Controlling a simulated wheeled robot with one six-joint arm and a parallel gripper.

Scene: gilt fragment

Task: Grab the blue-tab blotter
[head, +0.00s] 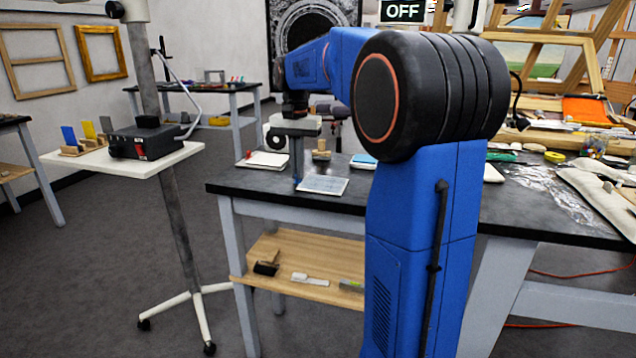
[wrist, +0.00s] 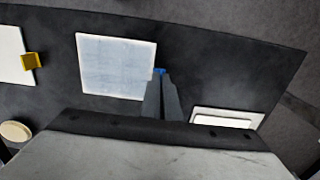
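The blue-tab blotter is a pale grey-blue square in the wrist view (wrist: 112,66), with its small blue tab (wrist: 160,71) on the right edge. In the head view the blotter (head: 326,185) looks flat at the dark table's front edge; whether it touches the table is hard to tell. My gripper (wrist: 161,78) points down at that tab. Its two grey fingers lie close together with the tab between their tips, hiding part of it. In the head view the gripper (head: 297,178) meets the blotter's left side.
A white pad with a yellow tab (wrist: 12,55) lies left in the wrist view; another white pad (wrist: 225,118) lies right. In the head view, a red-tabbed pad (head: 265,160) and a wooden block (head: 321,152) are nearby. A white stand (head: 120,160) stands left of the table.

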